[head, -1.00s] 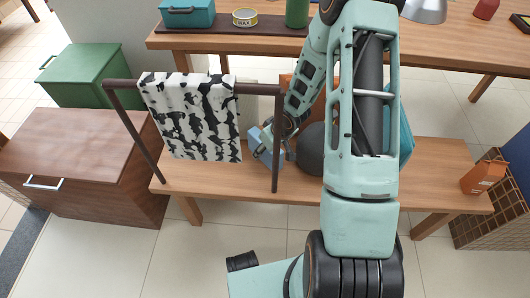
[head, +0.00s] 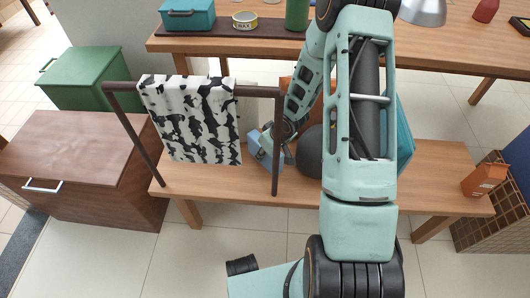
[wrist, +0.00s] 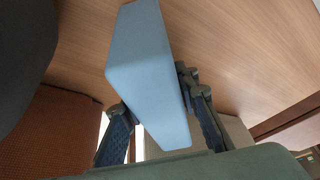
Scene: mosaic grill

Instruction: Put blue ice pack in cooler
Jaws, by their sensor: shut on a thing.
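The blue ice pack (head: 262,148) is a light blue block in my gripper (head: 277,140), low over the wooden bench by the right leg of a towel rack. In the wrist view the ice pack (wrist: 152,70) sits tilted between the two fingers of my gripper (wrist: 153,95), one on each side. Which thing is the cooler is not certain. A closed green box with a handle (head: 85,78) stands at the left. A teal item (head: 404,130) on the bench is mostly hidden behind my arm.
The rack (head: 259,90) with a black and white towel (head: 190,118) stands left of my gripper. A dark round object (head: 309,152) is close on its right. An orange carton (head: 483,180) is at the bench's right end. A teal case (head: 187,15) is on the back table.

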